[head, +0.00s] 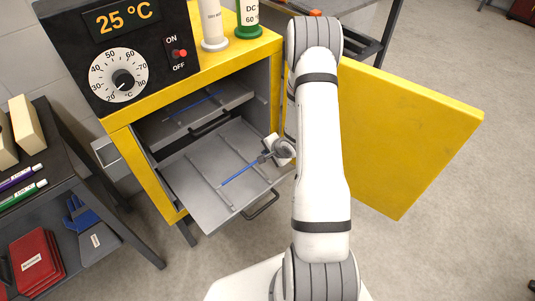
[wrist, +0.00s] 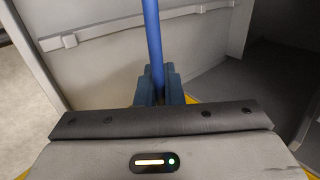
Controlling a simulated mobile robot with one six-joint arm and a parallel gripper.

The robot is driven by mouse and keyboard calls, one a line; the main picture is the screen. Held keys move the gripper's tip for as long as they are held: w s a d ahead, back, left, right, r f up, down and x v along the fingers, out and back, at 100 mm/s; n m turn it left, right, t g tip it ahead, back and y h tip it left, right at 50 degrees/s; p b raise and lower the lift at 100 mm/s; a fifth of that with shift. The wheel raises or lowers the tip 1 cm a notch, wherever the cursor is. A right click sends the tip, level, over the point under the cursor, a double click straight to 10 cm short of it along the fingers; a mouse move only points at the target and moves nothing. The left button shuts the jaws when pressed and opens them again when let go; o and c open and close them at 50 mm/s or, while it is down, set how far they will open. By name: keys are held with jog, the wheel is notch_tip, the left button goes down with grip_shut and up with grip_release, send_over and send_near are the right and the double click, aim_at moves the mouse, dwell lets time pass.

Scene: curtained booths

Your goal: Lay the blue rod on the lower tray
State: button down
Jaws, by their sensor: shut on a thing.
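The blue rod (head: 238,175) is in my gripper, over the lower tray (head: 210,208) in the head view. The lower tray is grey, with raised bars, and is pulled out of the yellow cabinet. My gripper (head: 264,158) is at the tray's right part, partly hidden by my arm. In the wrist view the blue rod (wrist: 152,35) stands between the fingers of my gripper (wrist: 158,88), which are shut on it. I cannot tell whether the rod touches the tray or its bars.
An upper tray (head: 240,94) inside the cabinet carries another thin blue rod (head: 202,104). The yellow door (head: 405,130) stands open at the right. Bottles (head: 213,25) stand on top. A dark cart (head: 60,175) with markers and red cases is at the left.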

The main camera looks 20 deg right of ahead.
aim_at(267, 166)
jog(key=shift+f+b, duration=1.65)
jog(key=shift+f, duration=0.05)
jog(key=shift+f+b, duration=0.4)
jog(key=shift+f, duration=0.75)
jog(key=shift+s+f+b, duration=0.3)
jog(key=shift+s+f, duration=0.1)
jog(key=shift+f, duration=0.15)
jog(key=c, duration=1.8)
grip_release()
jog(key=shift+o, duration=0.9)
jog(key=shift+s, duration=0.1)
jog(key=shift+o, duration=0.7)
jog(key=v, duration=0.2)
jog(key=w+p+v, duration=0.1)
jog(key=v, duration=0.2)
jog(key=r+p+v, duration=0.1)
jog(key=v, duration=0.2)
jog(key=shift+w+a+r, duration=0.1)
jog(key=shift+w+r, duration=0.05)
jog(key=shift+r, duration=0.05)
